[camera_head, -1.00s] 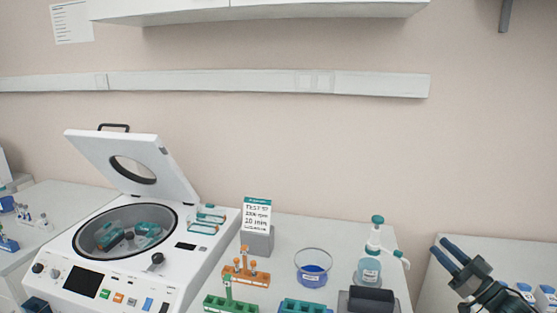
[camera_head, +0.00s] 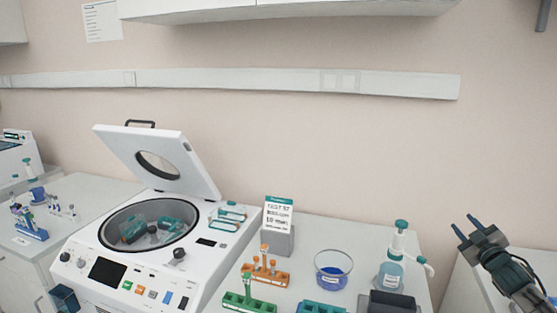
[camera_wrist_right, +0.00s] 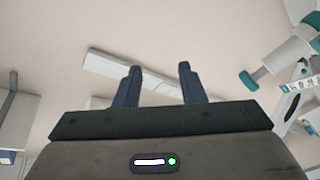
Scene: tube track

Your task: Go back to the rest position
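My right gripper (camera_head: 467,228) is at the right edge of the head view, raised beside the right end of the bench, with its fingers pointing up and left. In the right wrist view its two fingers (camera_wrist_right: 158,84) stand apart with nothing between them, so it is open and empty. My left gripper is not in the head view.
A white centrifuge (camera_head: 75,240) with its lid (camera_head: 185,170) raised stands on the left of the bench. An orange rack (camera_head: 268,278), a green rack (camera_head: 255,304), a blue-filled beaker (camera_head: 333,272), a sign (camera_head: 279,215) and a dispenser bottle (camera_head: 391,275) stand to its right.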

